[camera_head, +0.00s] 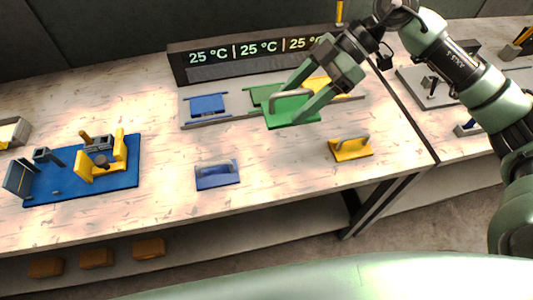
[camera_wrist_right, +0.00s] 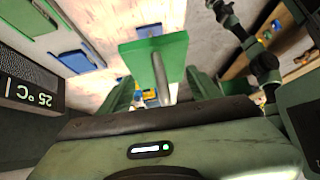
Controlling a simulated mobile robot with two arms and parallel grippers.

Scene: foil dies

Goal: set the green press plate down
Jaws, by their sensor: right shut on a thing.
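My right gripper (camera_head: 291,98) is shut on the grey handle of the green press plate (camera_head: 293,114). The plate is held flat and appears to be above the table, in front of the green die (camera_head: 262,93) on the long grey base. It partly hides that die in the head view. The right wrist view shows the plate (camera_wrist_right: 172,50) beyond the fingers, with its handle between them. The gap under the plate is hard to judge. My left gripper is not in view.
A blue press plate (camera_head: 217,175) and a yellow press plate (camera_head: 350,150) lie on the table in front. The base also bears blue (camera_head: 208,105) and yellow dies. A temperature display (camera_head: 255,58) stands behind. A blue board (camera_head: 85,172) with fixtures is at left. Clear tabletop lies between.

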